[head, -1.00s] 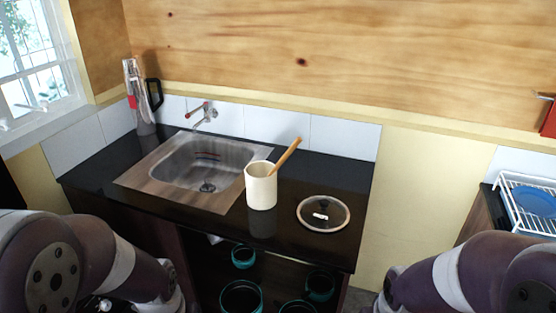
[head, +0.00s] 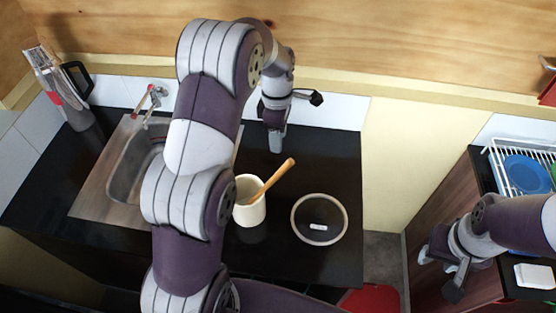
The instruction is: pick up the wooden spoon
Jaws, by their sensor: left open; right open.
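The wooden spoon (head: 276,177) leans in a cream crock (head: 251,212) on the black counter, its handle sticking out up and to the right. The part of the spoon inside the crock is hidden. My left gripper (head: 276,141) is open and empty, above the counter behind the spoon, apart from it, fingers pointing down. My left arm hides part of the sink and touches the crock's left edge in the picture. My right gripper (head: 440,274) is open and empty, low at the right beside the other counter.
A round lid (head: 319,219) lies right of the crock. The sink (head: 127,170), tap (head: 150,100) and a blender-like appliance (head: 63,88) are at the left. A white rack (head: 509,168) with a blue plate (head: 526,174) stands on the right counter. A red object (head: 370,299) is low between the counters.

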